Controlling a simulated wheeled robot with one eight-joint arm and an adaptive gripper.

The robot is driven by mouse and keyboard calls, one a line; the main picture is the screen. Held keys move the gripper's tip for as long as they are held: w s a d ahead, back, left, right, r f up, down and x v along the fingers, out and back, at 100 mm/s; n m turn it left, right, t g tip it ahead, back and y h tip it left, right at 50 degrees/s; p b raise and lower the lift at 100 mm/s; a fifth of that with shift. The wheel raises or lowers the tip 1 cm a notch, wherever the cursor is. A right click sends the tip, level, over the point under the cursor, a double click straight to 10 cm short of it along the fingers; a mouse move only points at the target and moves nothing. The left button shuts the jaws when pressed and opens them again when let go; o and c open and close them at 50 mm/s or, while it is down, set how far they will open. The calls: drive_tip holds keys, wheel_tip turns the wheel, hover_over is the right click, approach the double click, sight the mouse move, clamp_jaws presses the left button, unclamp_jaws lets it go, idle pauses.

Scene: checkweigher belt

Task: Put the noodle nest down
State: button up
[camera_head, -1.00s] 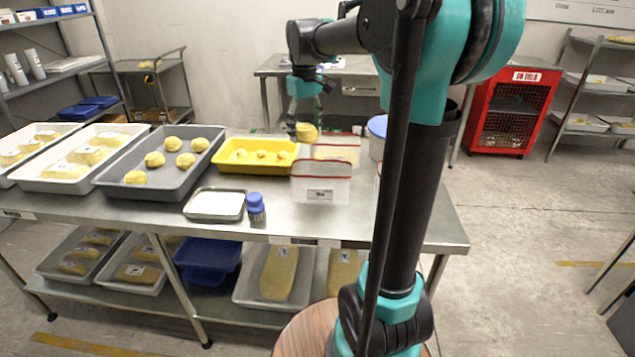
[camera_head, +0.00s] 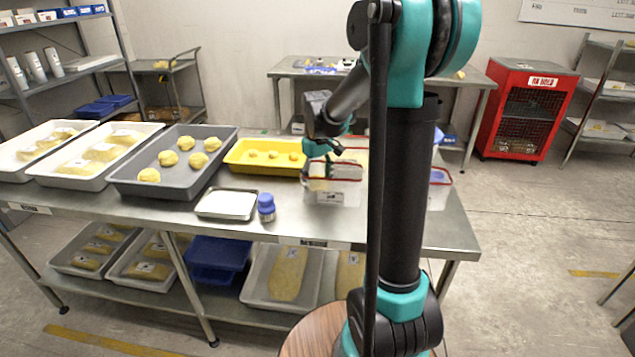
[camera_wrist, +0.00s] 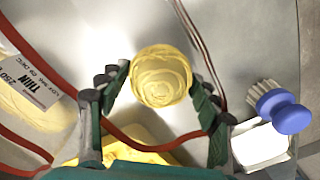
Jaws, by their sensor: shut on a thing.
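The noodle nest (camera_wrist: 162,75) is a round, coiled yellow bundle between my gripper's two fingers in the wrist view. My gripper (camera_wrist: 160,88) is shut on it. In the head view my gripper (camera_head: 322,168) is low at the front clear tub with a red rim (camera_head: 331,198), and the nest cannot be made out there. Red rims run beside and below the nest in the wrist view, with bare steel beyond it. I cannot tell whether the nest is inside the tub or above it, or whether it touches anything.
A grey tray (camera_head: 128,188) with several nests and a yellow tray (camera_head: 240,165) stand to the left. A small steel-rimmed tray (camera_head: 226,204) and a blue-capped jar (camera_head: 266,207) are close by. Another red-rimmed tub (camera_head: 438,190) is at right, partly behind my arm.

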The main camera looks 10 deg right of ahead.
drive_tip(key=shift+f, duration=0.75)
drive_tip(key=o, duration=0.9)
drive_tip(key=shift+o, duration=0.2)
wheel_tip(320, 180, up, 13)
drive_tip(key=shift+r, duration=0.15)
